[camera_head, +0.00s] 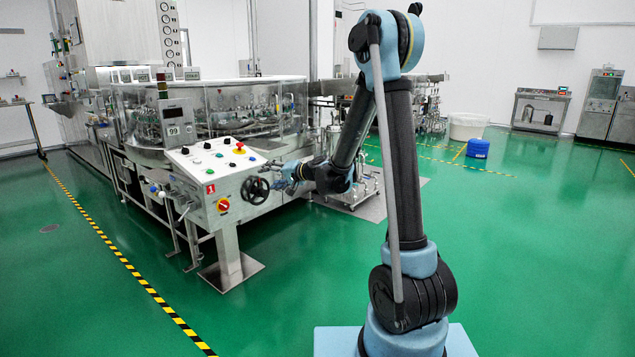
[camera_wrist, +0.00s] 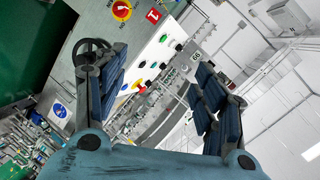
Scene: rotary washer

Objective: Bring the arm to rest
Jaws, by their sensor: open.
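My gripper (camera_head: 280,173) is stretched out toward the right end of the washer's white control panel (camera_head: 200,163). In the wrist view my gripper (camera_wrist: 160,85) is open, with its two padded fingers apart and nothing between them but the view of the panel. In the head view its tips are close to the panel's right edge and just above the black handwheel (camera_head: 255,190); I cannot tell whether they touch anything. The handwheel also shows in the wrist view (camera_wrist: 92,47), partly behind the left finger. My arm is bent, its forearm reaching down and left.
The rotary washer (camera_head: 235,108) with clear guards stands behind the panel. A blue container (camera_head: 478,148) and a white tub (camera_head: 467,126) stand at the back right. Green floor on the right is clear.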

